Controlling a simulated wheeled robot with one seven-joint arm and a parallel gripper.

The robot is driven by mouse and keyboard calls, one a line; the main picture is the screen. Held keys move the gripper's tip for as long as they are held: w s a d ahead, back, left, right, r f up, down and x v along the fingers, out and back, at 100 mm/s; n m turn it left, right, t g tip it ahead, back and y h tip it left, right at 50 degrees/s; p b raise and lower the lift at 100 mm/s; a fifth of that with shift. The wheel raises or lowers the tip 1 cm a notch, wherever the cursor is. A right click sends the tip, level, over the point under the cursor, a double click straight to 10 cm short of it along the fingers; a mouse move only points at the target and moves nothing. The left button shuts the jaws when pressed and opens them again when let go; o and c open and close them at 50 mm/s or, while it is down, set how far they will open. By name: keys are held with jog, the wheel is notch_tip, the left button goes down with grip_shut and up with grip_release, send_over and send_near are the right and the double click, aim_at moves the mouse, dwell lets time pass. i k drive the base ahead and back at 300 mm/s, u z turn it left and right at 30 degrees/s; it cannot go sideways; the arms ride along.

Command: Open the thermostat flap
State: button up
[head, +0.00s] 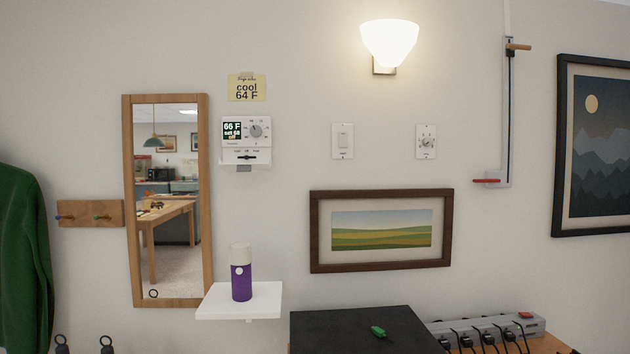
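The white thermostat (258,141) is on the wall right of the mirror. It has a small dark display with light text, seemingly 66 F, and a round grey dial. Below these, a strip with a black slider shows uncovered. A white flap (231,165) juts out along the thermostat's bottom edge, with a grey tab at its middle; it looks folded down, though its exact angle is hard to tell. My gripper is not in view.
A yellow note (247,87) reading "cool 64 F" is above the thermostat. Below it, a white shelf (213,302) holds a purple bottle (241,283). A wood-framed mirror (127,200) is close left. A dark-topped surface (340,325) and power strip (535,326) are lower right.

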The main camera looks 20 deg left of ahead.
aim_at(232, 167)
jog(key=z, duration=1.3)
jog(key=k, duration=1.45)
jog(key=u, duration=1.55)
jog(key=i, duration=1)
jog(key=z, duration=0.05)
